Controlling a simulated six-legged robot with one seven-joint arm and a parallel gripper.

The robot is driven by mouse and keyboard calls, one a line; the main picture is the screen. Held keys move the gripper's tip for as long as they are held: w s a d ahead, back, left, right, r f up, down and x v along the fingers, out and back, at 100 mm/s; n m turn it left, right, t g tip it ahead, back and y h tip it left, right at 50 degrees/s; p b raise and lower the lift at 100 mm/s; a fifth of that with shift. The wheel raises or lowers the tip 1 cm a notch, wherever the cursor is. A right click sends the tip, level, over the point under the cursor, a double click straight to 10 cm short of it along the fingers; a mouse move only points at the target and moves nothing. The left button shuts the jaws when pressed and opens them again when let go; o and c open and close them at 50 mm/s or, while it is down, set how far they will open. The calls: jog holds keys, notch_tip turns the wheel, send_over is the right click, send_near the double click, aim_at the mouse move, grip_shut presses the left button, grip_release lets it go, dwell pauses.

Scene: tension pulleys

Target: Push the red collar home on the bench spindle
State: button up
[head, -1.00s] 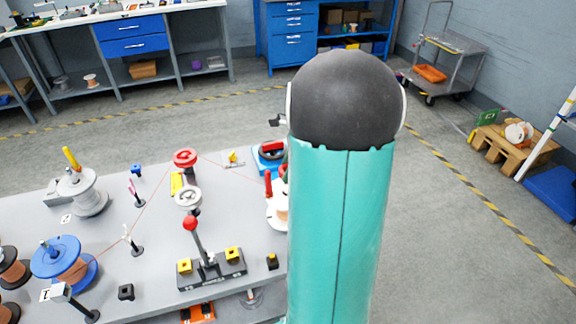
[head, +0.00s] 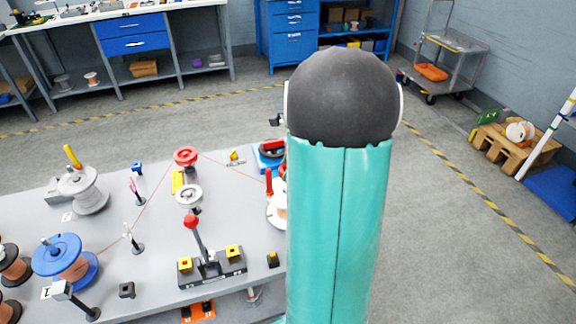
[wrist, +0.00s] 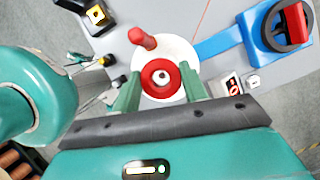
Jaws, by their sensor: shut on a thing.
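In the wrist view the red collar (wrist: 150,68) is a red ring around a small pale spindle tip (wrist: 161,76), seen end-on. It sits over a round white spool flange (wrist: 179,50). My gripper (wrist: 162,82) has its two green fingers on either side of the collar, closed on it. How far down the spindle the collar sits cannot be told from this angle.
On the grey bench (head: 150,268) stand a red-knobbed lever (head: 192,222), a blue spool (head: 60,256) and a thin line over pulleys.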

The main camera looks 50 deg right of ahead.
jog(key=shift+f, duration=0.2)
dwell(0.3)
jog(key=shift+f, duration=1.3)
jog(key=shift+f, duration=0.15)
jog(key=shift+f, duration=1.35)
jog(key=shift+f, duration=0.35)
dwell(0.6)
jog(key=o, duration=1.1)
jog(key=shift+c, duration=0.2)
